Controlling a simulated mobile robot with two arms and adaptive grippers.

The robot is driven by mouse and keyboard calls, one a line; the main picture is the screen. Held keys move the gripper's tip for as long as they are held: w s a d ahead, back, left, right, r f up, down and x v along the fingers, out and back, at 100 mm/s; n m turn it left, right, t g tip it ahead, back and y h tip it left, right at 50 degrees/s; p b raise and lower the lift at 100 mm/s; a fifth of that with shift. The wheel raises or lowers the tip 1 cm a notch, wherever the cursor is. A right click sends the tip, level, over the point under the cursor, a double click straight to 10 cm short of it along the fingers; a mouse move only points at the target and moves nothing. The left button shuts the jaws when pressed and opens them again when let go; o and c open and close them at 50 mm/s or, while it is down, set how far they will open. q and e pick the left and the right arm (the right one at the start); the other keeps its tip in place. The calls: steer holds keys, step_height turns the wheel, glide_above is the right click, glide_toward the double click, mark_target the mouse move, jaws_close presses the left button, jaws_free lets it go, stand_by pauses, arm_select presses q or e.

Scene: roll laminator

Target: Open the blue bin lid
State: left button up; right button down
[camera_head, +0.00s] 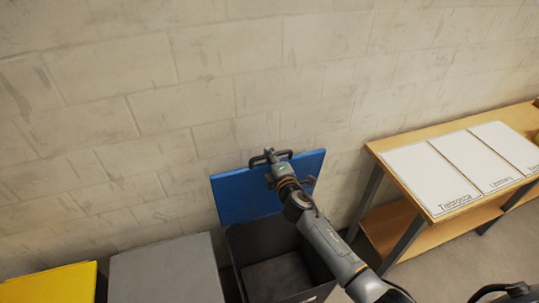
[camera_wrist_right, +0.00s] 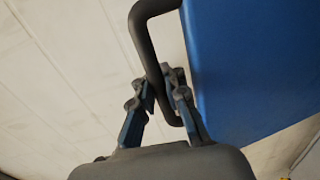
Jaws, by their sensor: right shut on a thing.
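The blue bin lid (camera_head: 240,195) is raised and tilted back toward the wall, above the dark open bin (camera_head: 276,262). A dark handle (camera_head: 286,153) shows at its upper edge. My right gripper (camera_head: 270,163) is at that handle. In the right wrist view, the fingers of my right gripper (camera_wrist_right: 168,85) are closed around the dark handle bar (camera_wrist_right: 146,45), beside the blue lid (camera_wrist_right: 240,75). The bin's inside is visible, partly hidden by my right arm.
A bin with a grey lid (camera_head: 166,272) and one with a yellow lid (camera_head: 48,284) stand to the left, both closed. A wooden table (camera_head: 400,180) with white labelled panels (camera_head: 430,178) stands to the right. The block wall (camera_head: 200,70) is close behind the lid.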

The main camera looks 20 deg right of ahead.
steer(key=shift+t, duration=0.4)
steer(key=s+b, duration=0.1)
steer(key=s, duration=0.1)
steer(key=s+b, duration=0.1)
steer(key=s+f+b, duration=0.1)
steer(key=s, duration=0.1)
steer(key=shift+s, duration=0.35)
steer(key=c, duration=1.7)
jaws_free()
steer(key=shift+o, duration=0.2)
steer(key=s, duration=1.2)
steer(key=shift+d+r, duration=0.15)
steer(key=shift+d, duration=0.1)
